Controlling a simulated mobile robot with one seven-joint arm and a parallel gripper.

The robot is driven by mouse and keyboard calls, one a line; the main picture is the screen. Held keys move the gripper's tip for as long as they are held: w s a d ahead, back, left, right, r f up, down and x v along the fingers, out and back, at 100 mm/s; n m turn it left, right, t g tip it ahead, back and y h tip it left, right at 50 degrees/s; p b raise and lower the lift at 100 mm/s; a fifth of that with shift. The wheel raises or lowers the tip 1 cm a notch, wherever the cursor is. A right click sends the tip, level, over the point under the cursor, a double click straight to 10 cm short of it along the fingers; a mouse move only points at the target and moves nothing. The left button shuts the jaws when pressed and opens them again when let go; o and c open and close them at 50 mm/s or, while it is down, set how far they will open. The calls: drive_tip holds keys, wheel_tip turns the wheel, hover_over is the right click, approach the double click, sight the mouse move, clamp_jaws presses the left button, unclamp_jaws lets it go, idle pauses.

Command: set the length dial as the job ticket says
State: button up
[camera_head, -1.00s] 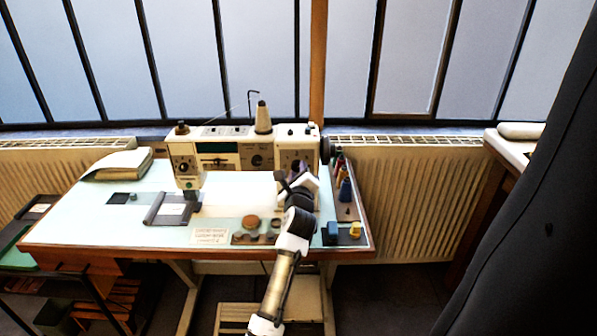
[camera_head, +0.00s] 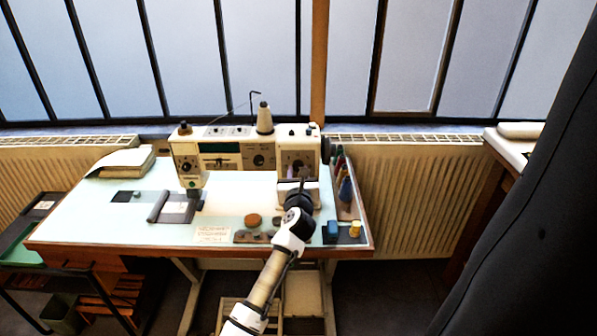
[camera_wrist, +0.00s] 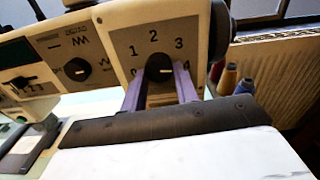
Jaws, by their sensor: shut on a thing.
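The sewing machine (camera_head: 225,150) stands at the back of the table. In the wrist view, the black round dial (camera_wrist: 158,72) on its right end has 1, 2 and 3 printed around it. A number at the right, seemingly 4, is partly hidden by a finger. The dial's white mark lies nearly level and seems to point right. My gripper (camera_wrist: 160,82) is shut on this dial, one purple finger on each side. In the head view my gripper (camera_head: 297,183) is at the machine's right end. The job ticket (camera_head: 212,234) lies at the table's front; its writing is too small to read.
Another dial (camera_wrist: 77,69) with zigzag symbols sits left of the held one. Thread cones (camera_head: 345,188) stand at the table's right.

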idle(0.4)
drive_tip(key=o, duration=1)
drive_tip(key=shift+c, duration=0.2)
drive_tip(key=shift+s, duration=0.1)
drive_tip(key=s+b, duration=0.4)
drive_tip(key=s, duration=0.9)
drive_tip(key=shift+s, duration=0.35)
